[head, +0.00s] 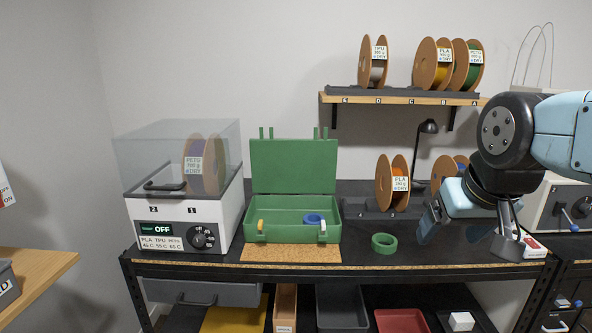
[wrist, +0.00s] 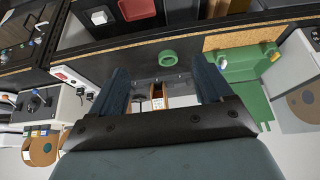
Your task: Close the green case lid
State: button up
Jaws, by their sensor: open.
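The green case (head: 291,233) stands on a cork mat on the bench, left of centre in the head view. Its lid (head: 293,163) is open and stands upright at the back. A blue ring (head: 314,219) lies inside the case. My gripper (head: 467,236) is open and empty, well to the right of the case and low over the bench. In the wrist view my gripper (wrist: 163,82) shows its two dark fingers spread apart, and the green case (wrist: 247,62) is at the right, partly cut off by my gripper body.
A green ring (head: 384,244) lies on the bench between the case and my gripper. A white dryer with a clear cover (head: 180,160) stands close left of the case. A spool (head: 393,182) stands behind right. A shelf (head: 410,98) with several spools hangs above.

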aim_at(279, 165)
jog(key=k, duration=1.2)
jog(key=u, duration=0.65)
jog(key=i, duration=0.8)
jog(key=u, duration=0.6)
jog(key=i, duration=1)
jog(key=z, duration=0.75)
jog(key=i, duration=0.45)
jog(key=z, duration=0.35)
jog(key=k, duration=0.8)
jog(key=z, duration=0.2)
